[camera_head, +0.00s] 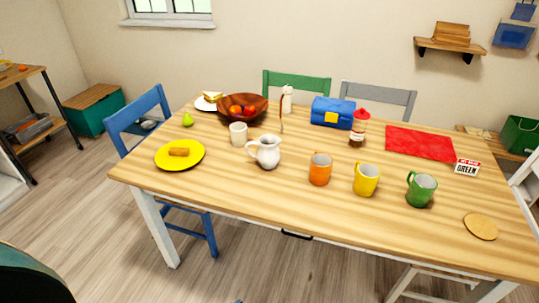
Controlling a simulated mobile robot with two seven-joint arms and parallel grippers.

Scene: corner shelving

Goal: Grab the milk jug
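The white milk jug (267,153) stands upright on the wooden table (300,225), near the middle of the table's left half. Its handle points left and its open top shows. A white mug (238,136) stands just behind it to the left. An orange mug (319,170) stands to its right, with a clear gap between them. Neither of my grippers is in view.
A yellow plate (165,160) with a brown item lies left of the jug. A fruit bowl (256,103) stands behind. Yellow (366,181) and green (421,191) mugs stand farther right. The tabletop in front of the jug is clear. Chairs surround the table.

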